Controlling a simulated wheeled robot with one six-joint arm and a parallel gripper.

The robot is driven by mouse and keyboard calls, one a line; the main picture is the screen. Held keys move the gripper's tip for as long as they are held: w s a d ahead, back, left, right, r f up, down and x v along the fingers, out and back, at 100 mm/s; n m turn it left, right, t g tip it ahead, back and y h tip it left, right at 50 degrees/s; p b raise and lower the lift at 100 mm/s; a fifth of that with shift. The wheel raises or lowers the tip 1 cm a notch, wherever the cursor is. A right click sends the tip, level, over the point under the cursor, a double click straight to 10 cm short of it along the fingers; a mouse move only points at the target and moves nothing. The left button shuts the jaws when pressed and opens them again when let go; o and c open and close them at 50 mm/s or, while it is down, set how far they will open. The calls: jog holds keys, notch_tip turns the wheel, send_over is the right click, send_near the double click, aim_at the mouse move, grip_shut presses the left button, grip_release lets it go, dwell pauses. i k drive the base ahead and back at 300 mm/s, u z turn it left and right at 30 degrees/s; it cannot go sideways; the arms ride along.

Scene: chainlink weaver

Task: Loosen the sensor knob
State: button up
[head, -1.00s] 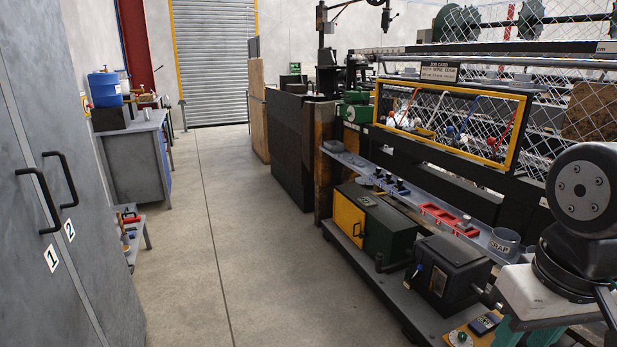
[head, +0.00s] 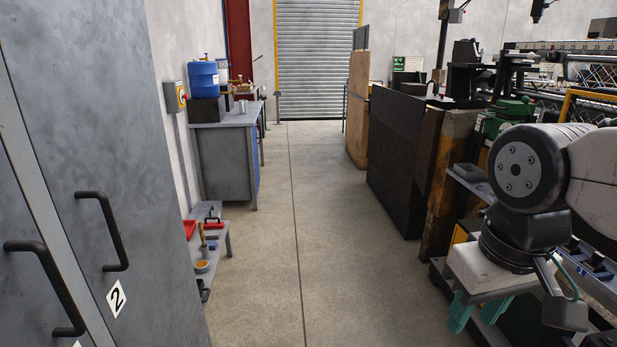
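I cannot make out the sensor knob in the head view. My gripper (head: 478,312) is at the lower right, below the white and black wrist of my arm. Its two teal fingers point down and stand apart, with nothing seen between them. It hangs over the near side of the machine line, by the edge of the aisle. My arm hides much of the machine behind it.
A grey cabinet (head: 150,200) with black handles stands close on the left. Beyond it are a low shelf (head: 228,237) with small tools and a grey workbench (head: 226,160) with a blue drum (head: 203,79). Dark panels (head: 398,160) border the right. The concrete aisle (head: 300,215) is clear to the roller shutter (head: 317,60).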

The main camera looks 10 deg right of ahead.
aim_at(550, 57)
jog(key=z, duration=0.3)
jog(key=i, duration=1.95)
jog(key=z, duration=0.6)
